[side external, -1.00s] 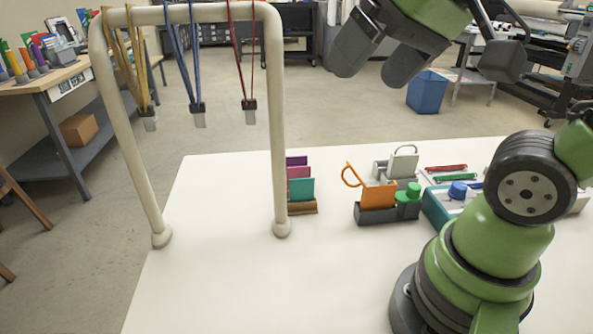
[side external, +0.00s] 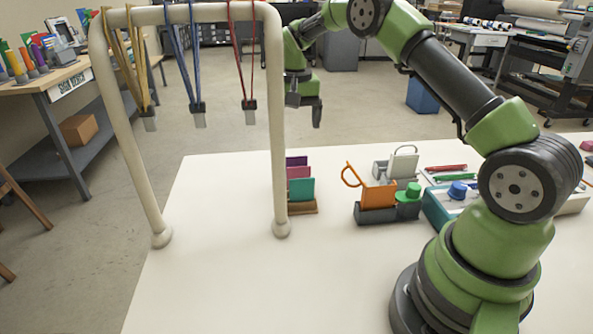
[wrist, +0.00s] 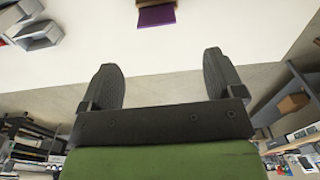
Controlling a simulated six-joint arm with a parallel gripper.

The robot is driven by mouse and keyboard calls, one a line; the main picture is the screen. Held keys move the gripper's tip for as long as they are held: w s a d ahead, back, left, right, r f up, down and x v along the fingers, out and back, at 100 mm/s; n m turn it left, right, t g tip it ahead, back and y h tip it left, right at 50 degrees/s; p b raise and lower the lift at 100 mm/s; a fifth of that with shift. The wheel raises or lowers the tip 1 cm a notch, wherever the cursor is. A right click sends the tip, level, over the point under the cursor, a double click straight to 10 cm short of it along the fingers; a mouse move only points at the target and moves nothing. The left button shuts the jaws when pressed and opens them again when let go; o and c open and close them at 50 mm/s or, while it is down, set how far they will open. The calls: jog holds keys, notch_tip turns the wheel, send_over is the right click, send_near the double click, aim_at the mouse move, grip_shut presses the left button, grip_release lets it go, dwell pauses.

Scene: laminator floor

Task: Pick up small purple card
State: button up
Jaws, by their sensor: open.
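The small purple card (side external: 297,160) stands at the back of a row of upright cards on the table, behind a magenta card (side external: 299,172) and a teal card (side external: 301,189). The row sits in a brown holder (side external: 303,208). My gripper (side external: 304,113) is above and beyond the card row, apart from it, with its fingers pointing down. In the wrist view my gripper (wrist: 165,75) is open and empty, and the purple card (wrist: 156,16) shows at the top edge, beyond the fingertips.
A cream rack (side external: 278,130) with hanging lanyards (side external: 249,60) stands left of and in front of the cards. An orange badge in a dark stand (side external: 376,214) and a green-capped item (side external: 408,200) are to the right. The table's front left is clear.

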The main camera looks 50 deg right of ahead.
jog(key=f, duration=1.2)
jog(key=shift+s, duration=0.25)
jog(key=c, duration=1)
